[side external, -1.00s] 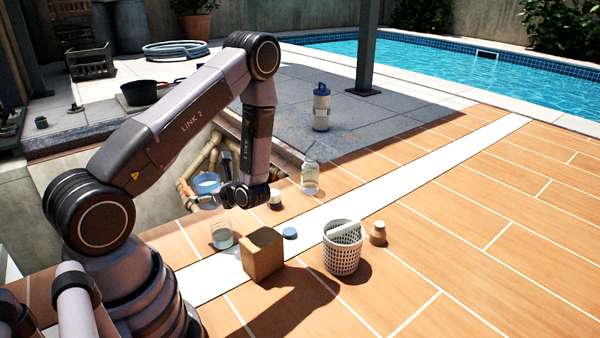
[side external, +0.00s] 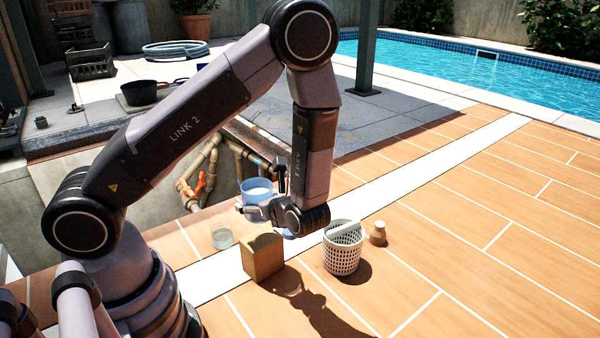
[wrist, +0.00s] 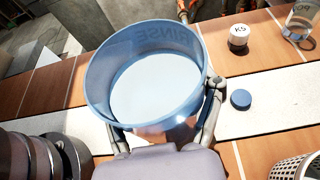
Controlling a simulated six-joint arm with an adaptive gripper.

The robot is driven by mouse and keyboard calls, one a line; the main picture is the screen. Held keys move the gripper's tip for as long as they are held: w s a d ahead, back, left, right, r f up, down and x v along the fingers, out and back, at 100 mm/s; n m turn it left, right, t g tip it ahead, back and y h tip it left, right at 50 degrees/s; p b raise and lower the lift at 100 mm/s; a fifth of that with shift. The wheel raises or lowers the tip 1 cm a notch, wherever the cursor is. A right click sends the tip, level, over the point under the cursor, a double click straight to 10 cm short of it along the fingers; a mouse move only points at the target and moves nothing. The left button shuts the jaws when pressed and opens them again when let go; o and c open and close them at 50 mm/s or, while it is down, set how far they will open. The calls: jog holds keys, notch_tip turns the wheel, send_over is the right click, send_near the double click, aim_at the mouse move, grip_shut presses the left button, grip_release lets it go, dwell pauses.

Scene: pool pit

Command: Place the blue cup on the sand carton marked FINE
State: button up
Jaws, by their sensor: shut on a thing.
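The blue cup (side external: 257,186) is held upright in the air by my gripper (side external: 262,208), above the tiled deck and near the pit's edge. In the wrist view the cup (wrist: 150,125) has RINSE on its inner wall and a pale inside. My gripper's (wrist: 165,104) two fingers press on either side of it. A brown box-shaped carton (side external: 262,260) stands on the deck, lower in the side view than the cup. No marking on it is legible, so I cannot tell whether it says FINE. The carton is not seen in the wrist view.
A clear glass (side external: 222,236) stands just left of the carton. A white perforated basket (side external: 342,256) and a small tan jar (side external: 378,234) stand to its right. An open pit with pipes (side external: 205,165) lies behind.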

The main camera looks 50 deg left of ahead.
aim_at(257, 233)
jog(key=shift+f, duration=3.1)
jog(key=shift+f, duration=0.15)
jog(key=o, duration=1.3)
jog(key=shift+c, duration=0.2)
jog(key=shift+d+r, duration=0.25)
jog(key=shift+r, duration=0.05)
jog(key=v, duration=1.1)
jog(key=s+a+r+n+t+h, duration=0.1)
jog(key=s+r+n+t+h, duration=0.1)
jog(key=s+r+n+h, duration=0.2)
jog(key=s+a+r+n+t+h, duration=0.1)
jog(key=s+r+n+h, duration=0.4)
jog(key=r, duration=0.8)
jog(key=s+a+r+n+t+h, duration=0.1)
jog(key=s+r+n+h, duration=0.3)
jog(key=r+n, duration=0.4)
jog(key=shift+s+r+n+t+h, duration=0.3)
jog(key=shift+s+r+n+t, duration=0.25)
jog(key=shift+t, duration=0.35)
